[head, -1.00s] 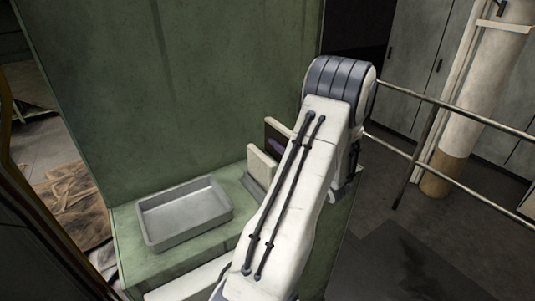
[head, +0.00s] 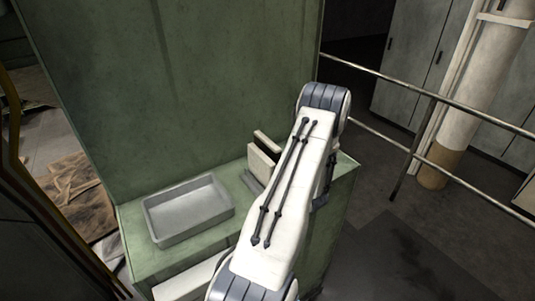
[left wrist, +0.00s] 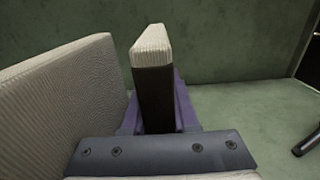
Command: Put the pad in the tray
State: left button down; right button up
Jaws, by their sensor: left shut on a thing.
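The grey tray (head: 195,228) lies empty on a green ledge, left of my arm in the head view. My left gripper (left wrist: 158,108) shows in the left wrist view with purple fingers on both sides of a pad. It is shut on this pad (left wrist: 153,92), a dark block with a pale ribbed end, standing upright. A second pale ribbed pad (left wrist: 55,100) stands close on the left; a pale pad (head: 261,165) also shows upright in the head view, beside my arm. My arm hides the gripper itself in the head view. My right gripper is not in view.
The green ledge (head: 145,262) has bare space between the tray and the pads. A tall green wall (head: 200,90) rises behind it. Metal railings (head: 440,100) and a pale column (head: 475,100) stand at right. A dark rod (left wrist: 312,138) shows at the wrist view's right edge.

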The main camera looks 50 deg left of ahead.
pick_arm(q)
jog(key=shift+f, duration=0.1)
jog(key=c, duration=1.1)
grip_release()
jog(key=shift+f, duration=0.1)
jog(key=o, duration=0.4)
